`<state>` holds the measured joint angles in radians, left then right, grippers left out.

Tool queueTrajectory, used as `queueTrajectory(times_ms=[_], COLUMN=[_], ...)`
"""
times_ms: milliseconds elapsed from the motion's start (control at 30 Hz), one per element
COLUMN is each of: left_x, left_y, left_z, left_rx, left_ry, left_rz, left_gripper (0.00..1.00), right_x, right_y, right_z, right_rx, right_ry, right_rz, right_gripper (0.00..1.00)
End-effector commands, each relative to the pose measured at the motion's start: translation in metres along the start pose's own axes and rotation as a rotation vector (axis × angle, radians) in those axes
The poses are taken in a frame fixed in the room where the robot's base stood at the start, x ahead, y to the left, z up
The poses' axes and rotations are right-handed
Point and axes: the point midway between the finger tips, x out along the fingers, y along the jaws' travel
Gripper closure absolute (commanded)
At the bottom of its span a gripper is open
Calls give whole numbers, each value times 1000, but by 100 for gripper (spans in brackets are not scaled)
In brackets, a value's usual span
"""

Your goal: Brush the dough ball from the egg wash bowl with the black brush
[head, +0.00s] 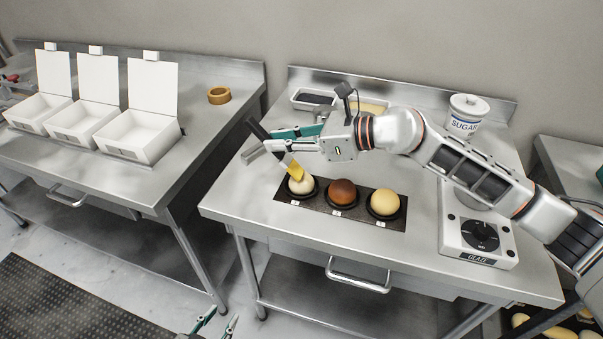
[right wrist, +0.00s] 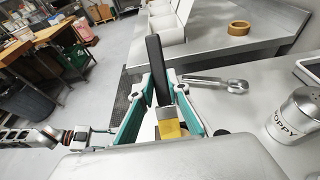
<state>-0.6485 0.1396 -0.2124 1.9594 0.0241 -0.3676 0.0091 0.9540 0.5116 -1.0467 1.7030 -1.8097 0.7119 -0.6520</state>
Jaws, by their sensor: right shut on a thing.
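My right gripper (head: 288,140) is shut on the black brush (head: 260,132), whose dark handle tilts up to the left. Its yellow bristles (head: 295,171) point down at the pale ball at the left end of a black tray, touching it or just above. The brush also shows between the fingers in the right wrist view (right wrist: 157,72). The pale dough ball (head: 302,188) sits in a dark round holder, partly covered by the bristles. I cannot make out the egg wash bowl. My left gripper (head: 219,322) is open and empty, low at the bottom edge, off the table.
A brown ball (head: 342,192) and a yellowish ball (head: 384,202) share the black tray (head: 318,218). A glaze unit (head: 477,243) stands right, a sugar canister (head: 466,115) behind. A poppy shaker (right wrist: 296,116) and a metal tool (right wrist: 222,84) lie near my right gripper. White boxes (head: 140,132) stand left.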

Motion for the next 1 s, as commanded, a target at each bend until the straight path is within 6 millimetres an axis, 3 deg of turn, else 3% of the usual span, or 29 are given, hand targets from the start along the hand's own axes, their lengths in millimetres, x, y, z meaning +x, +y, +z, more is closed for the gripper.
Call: queueTrajectory(times_ms=[600, 1000], left_x=[-21, -21], left_y=[-5, -5], left_z=[-33, -33], left_rx=[0, 0], left_ry=[5, 5], left_rz=[-1, -1], left_gripper=[66, 66], right_x=[-18, -18], right_y=[0, 0], right_z=[53, 54], right_rx=[-2, -1], right_ry=[0, 0], right_rz=[0, 0], right_gripper=[99, 99])
